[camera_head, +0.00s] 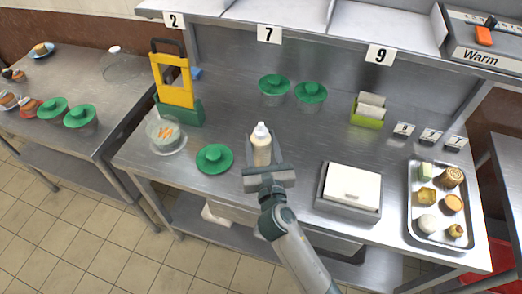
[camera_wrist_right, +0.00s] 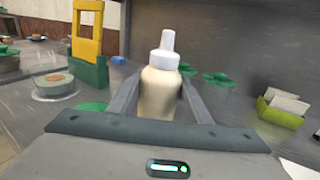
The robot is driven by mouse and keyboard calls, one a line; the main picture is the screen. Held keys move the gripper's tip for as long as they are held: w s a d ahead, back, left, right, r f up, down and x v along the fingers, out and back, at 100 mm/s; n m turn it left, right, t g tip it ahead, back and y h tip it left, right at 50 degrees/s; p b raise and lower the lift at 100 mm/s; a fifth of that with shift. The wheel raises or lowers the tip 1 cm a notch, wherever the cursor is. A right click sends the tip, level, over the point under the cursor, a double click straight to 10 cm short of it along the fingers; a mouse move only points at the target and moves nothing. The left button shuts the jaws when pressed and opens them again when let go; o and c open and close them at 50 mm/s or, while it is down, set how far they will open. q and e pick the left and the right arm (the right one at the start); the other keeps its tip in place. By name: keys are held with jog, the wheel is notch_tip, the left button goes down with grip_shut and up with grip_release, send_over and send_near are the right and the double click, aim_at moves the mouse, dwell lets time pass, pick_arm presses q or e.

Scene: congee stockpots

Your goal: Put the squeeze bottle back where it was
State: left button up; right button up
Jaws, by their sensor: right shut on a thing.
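The squeeze bottle (camera_head: 261,148), cream-coloured with a white cap and nozzle, is upright between the fingers of my right gripper (camera_head: 263,160) in the head view. In the right wrist view the bottle (camera_wrist_right: 160,85) stands between the two grey fingers of the right gripper (camera_wrist_right: 163,100), which is shut on it. Its lower part is hidden by the gripper body. I cannot tell whether its base touches the steel counter (camera_head: 300,140). My left gripper is not in view.
A green lid (camera_head: 214,158) and a glass bowl (camera_head: 166,136) are left of the bottle. Two green-lidded pots (camera_head: 274,88) (camera_head: 310,95) stand behind. A box with white sheets (camera_head: 348,187) and a pastry tray (camera_head: 440,203) are right. A yellow-green stand (camera_head: 178,88) is back left.

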aim_at(263, 158)
jog(key=shift+f+b, duration=0.5)
jog(key=shift+f, duration=1.45)
jog(key=shift+f, duration=0.15)
jog(key=o, duration=0.8)
jog(key=shift+s, duration=0.1)
jog(key=s, duration=0.3)
jog(key=s+d+b, duration=0.1)
jog(key=s, duration=0.3)
jog(key=s+b, duration=0.1)
jog(key=s, duration=0.2)
jog(key=shift+s+d, duration=0.45)
jog(key=shift+s, duration=0.45)
